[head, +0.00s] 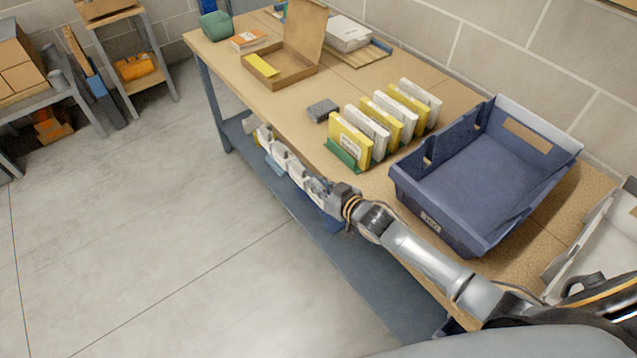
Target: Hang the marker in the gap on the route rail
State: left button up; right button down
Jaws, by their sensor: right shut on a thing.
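My right gripper (318,186) is at the front edge of the workbench, its arm reaching in from the lower right. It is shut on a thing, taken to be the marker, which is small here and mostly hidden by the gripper. A row of several pale markers (280,155) hangs along the bench's front edge, just left of and beyond the gripper. The rail behind them is hard to make out, and I cannot tell where the gap is. My left gripper is not in view.
On the workbench (455,85) stand a large blue bin (410,188), a row of yellow and white packets (350,140), a dark grey block (322,110) and an open cardboard box (298,72). A blue lower shelf (240,135) runs beneath. The floor at left is clear.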

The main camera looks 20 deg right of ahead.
jog(key=c, duration=1.3)
grip_release()
jog(key=shift+s, duration=0.1)
